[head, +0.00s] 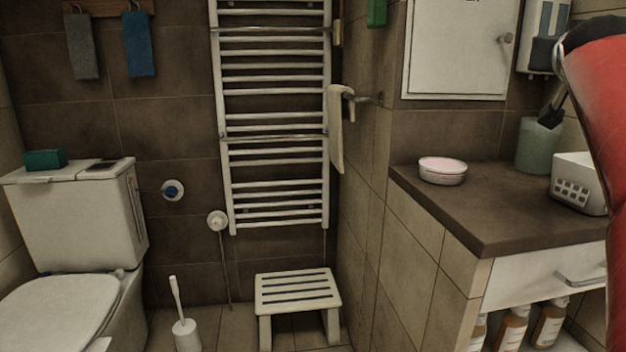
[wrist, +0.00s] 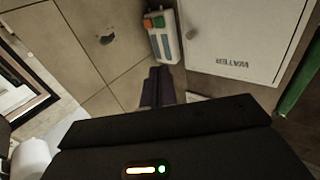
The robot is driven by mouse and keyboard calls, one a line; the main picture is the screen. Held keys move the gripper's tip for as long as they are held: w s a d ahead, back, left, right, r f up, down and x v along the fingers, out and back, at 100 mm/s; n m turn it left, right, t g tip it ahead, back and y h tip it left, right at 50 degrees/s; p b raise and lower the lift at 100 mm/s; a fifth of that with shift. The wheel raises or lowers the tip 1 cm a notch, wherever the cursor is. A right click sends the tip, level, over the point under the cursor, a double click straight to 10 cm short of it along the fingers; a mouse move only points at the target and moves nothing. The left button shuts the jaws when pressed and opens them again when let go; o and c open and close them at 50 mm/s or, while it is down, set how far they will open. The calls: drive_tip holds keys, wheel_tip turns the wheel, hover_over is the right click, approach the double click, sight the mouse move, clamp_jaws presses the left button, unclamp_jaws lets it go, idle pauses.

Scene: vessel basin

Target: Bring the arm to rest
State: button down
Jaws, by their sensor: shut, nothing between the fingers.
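My gripper (wrist: 158,86) shows in the wrist view as two dark fingers held together, with nothing visible between them. The fingers point toward the tiled wall, with a white wall unit (wrist: 163,35) and a white cabinet door marked WATER (wrist: 240,40) beyond. The wrist picture is turned over, as the lettering is upside down. In the head view my red arm (head: 600,110) rises along the right edge, over the counter side. Whether the dark parts beside it include the fingertips I cannot tell.
The dark counter (head: 470,215) carries a round pinkish dish (head: 442,171), a green cup (head: 538,146) and a white box (head: 580,184) near my arm. A towel rail (head: 275,155), step stool (head: 297,291) and toilet (head: 75,225) stand left. Some floor between them is clear.

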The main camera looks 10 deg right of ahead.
drive_tip(key=s+a+f+n+g+y, duration=0.2)
drive_tip(key=s+a+f+y, duration=0.1)
drive_tip(key=a+f, duration=0.6)
drive_tip(key=s+a+f+n+g+y, duration=0.15)
drive_tip(key=a+f+y, duration=0.25)
drive_tip(key=a+f, duration=0.55)
drive_tip(key=s+a+f+n+g+y, duration=0.25)
drive_tip(key=a+f, duration=0.25)
drive_tip(key=f, duration=0.8)
drive_tip(key=s+a+f+n+g+y, duration=0.1)
drive_tip(key=s+a+f+g+y, duration=0.1)
drive_tip(key=s+a+f, duration=0.5)
drive_tip(key=s+f, duration=0.4)
drive_tip(key=f, duration=0.2)
drive_tip(key=shift+a+n+g, duration=0.15)
drive_tip(key=shift+n+g, duration=0.15)
drive_tip(key=shift+g, duration=0.1)
